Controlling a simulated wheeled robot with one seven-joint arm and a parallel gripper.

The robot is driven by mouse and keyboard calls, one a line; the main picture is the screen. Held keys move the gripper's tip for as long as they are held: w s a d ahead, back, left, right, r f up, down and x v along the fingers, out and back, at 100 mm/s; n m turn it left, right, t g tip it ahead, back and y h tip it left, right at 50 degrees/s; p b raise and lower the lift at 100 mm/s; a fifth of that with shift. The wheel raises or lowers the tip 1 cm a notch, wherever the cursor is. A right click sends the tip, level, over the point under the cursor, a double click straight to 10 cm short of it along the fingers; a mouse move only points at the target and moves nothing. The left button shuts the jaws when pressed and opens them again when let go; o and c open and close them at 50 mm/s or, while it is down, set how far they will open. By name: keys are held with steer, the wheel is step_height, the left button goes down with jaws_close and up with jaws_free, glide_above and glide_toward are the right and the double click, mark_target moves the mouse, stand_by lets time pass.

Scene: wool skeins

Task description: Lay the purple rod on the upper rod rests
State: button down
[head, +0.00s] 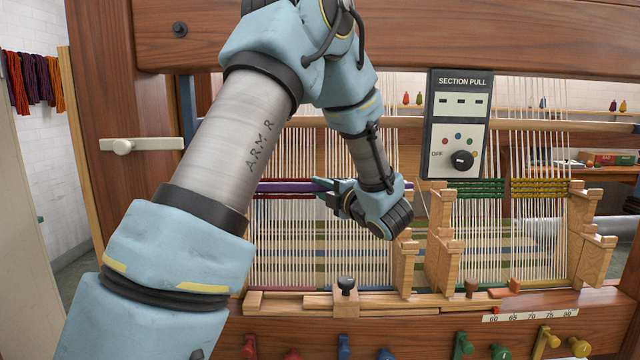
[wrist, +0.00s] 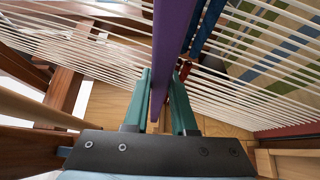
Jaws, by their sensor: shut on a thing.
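The purple rod (head: 285,187) runs level across the white warp threads at the left, just above a dark red band. My gripper (head: 328,190) is shut on the rod near its right end, its teal fingers pointing left. In the wrist view the purple rod (wrist: 169,45) passes between the two teal fingers of the gripper (wrist: 162,80) and extends away from it. Wooden posts with stepped rests stand at the front of the loom: one right of my gripper (head: 404,262), one further right (head: 440,252). My arm hides the rod's far left surroundings, so I cannot tell whether it touches a rest there.
A control box (head: 459,123) marked SECTION PULL hangs at upper right. Another stepped post (head: 592,245) stands at far right. A green band (head: 478,189) and an olive band (head: 540,188) cross the right threads. A wooden clamp with a dark knob (head: 346,286) sits below my gripper.

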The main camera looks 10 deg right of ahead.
steer(key=shift+f+b, duration=0.15)
steer(key=shift+b, duration=0.15)
steer(key=c, duration=0.7)
jaws_free()
steer(key=shift+r+p, duration=0.2)
steer(key=shift+p, duration=0.1)
steer(key=shift+b+v, duration=2.7)
steer(key=shift+v, duration=3.3)
